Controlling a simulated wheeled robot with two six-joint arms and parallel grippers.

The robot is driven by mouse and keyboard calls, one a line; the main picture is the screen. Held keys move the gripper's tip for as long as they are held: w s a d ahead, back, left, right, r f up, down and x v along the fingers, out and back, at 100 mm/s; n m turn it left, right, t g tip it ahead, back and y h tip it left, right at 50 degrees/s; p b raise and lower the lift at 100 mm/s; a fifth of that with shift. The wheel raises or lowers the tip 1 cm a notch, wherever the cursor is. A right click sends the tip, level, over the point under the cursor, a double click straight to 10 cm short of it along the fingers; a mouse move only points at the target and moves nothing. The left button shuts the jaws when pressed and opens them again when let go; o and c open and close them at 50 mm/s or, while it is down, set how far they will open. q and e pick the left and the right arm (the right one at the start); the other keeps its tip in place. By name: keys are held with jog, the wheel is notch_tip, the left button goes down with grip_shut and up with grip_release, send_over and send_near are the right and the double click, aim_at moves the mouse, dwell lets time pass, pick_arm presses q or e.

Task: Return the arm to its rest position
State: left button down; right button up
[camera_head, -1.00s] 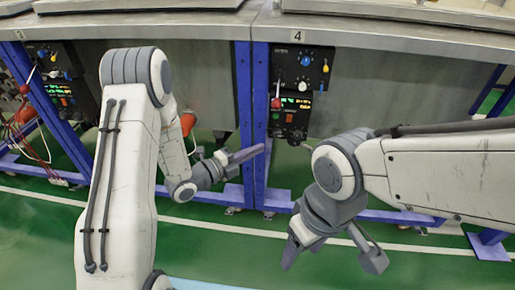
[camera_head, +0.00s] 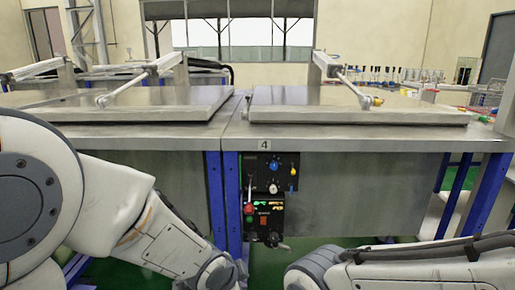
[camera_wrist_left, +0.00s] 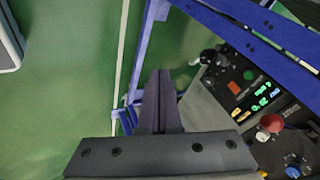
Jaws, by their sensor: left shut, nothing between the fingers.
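My left arm (camera_head: 130,215) comes in from the left in the head view, with its wrist (camera_head: 215,272) at the bottom edge, left of the control panel (camera_head: 268,200) under the number 4 label. In the left wrist view my left gripper (camera_wrist_left: 158,78) is shut and empty, its dark fingers together over the green floor and near the blue frame. The control panel also shows there (camera_wrist_left: 245,90), to the right of the fingers and apart from them. My right arm (camera_head: 400,265) lies low at the right; its gripper is out of the picture.
Two steel tanks stand side by side with flat, closed-looking lids (camera_head: 350,105) and pneumatic cylinders (camera_head: 335,70) above them. Blue legs (camera_head: 224,200) stand beside the panel. The panel has a red-tipped lever (camera_head: 249,208) and a blue knob (camera_head: 273,189). Glassware (camera_head: 395,75) stands behind at the right.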

pick_arm(q)
jog(key=s+r+n+g+y+p, duration=0.1)
jog(key=s+r+n+g, duration=0.25)
jog(key=s, duration=0.75)
jog(key=s+r+n+g+y+p, duration=0.1)
jog(key=s+r+n+g, duration=0.2)
jog(key=s, duration=0.8)
notch_tip(320, 180, up, 29)
jog(key=p, duration=2.9)
jog(key=shift+w+a+n, duration=0.35)
jog(key=shift+w, duration=0.05)
jog(key=shift+f+t, duration=0.1)
jog(key=shift+t, duration=0.15)
